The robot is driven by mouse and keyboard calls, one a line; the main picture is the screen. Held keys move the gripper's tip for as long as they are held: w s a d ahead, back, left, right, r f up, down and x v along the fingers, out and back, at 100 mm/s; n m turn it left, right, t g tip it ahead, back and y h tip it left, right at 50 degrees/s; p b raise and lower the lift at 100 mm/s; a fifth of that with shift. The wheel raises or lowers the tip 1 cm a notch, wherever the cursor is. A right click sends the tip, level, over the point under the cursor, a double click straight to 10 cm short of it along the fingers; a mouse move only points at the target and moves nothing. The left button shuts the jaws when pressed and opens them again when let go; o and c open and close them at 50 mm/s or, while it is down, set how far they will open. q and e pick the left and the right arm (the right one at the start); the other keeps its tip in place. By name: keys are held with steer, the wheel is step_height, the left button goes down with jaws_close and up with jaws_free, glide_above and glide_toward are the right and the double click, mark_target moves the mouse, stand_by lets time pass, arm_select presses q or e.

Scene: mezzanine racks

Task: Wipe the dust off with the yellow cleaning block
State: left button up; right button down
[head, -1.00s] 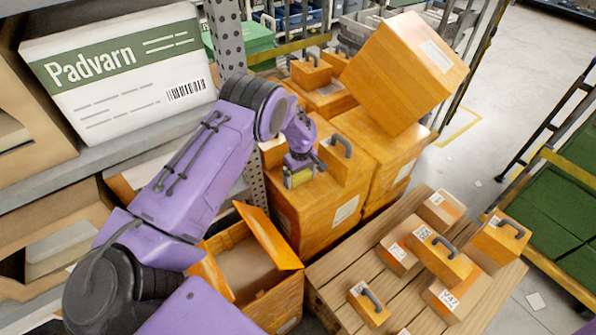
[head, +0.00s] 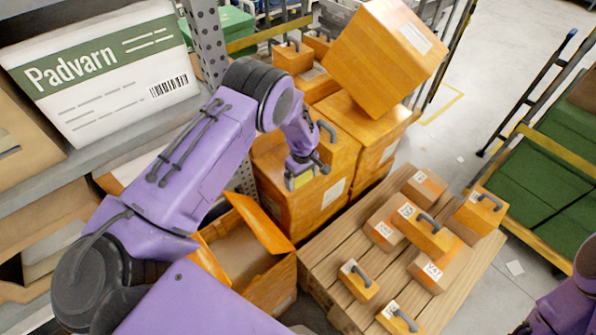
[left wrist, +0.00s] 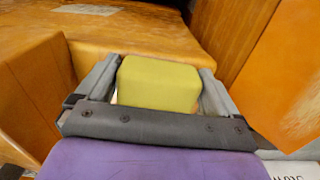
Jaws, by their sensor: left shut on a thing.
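The yellow cleaning block (left wrist: 160,83) is a small yellow-green block with rounded edges. It sits between the two grey fingers of my left gripper (head: 303,174), which is shut on it. In the head view the block (head: 299,182) shows small below the fingers, in front of the large orange boxes. In the left wrist view an orange box top (left wrist: 130,35) lies behind the block; whether the block touches it I cannot tell.
A tilted orange box (head: 385,55) rests on the stacked boxes. An open orange carton (head: 275,278) stands below my left arm. A wooden pallet (head: 325,255) carries several small boxes, some with handles. A grey rack post (head: 207,45) stands close to my left arm.

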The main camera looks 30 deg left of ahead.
arm_select(q)
steer(key=shift+s+d, duration=0.2)
steer(key=shift+d, duration=0.3)
steer(key=shift+r, duration=0.1)
step_height(320, 180, up, 3)
steer(key=shift+w+a+p, duration=0.1)
steer(key=shift+a+p, duration=0.05)
steer(key=shift+p, duration=0.85)
steer(key=shift+r, duration=1.45)
steer(key=shift+r, duration=0.1)
steer(key=shift+r, duration=1.45)
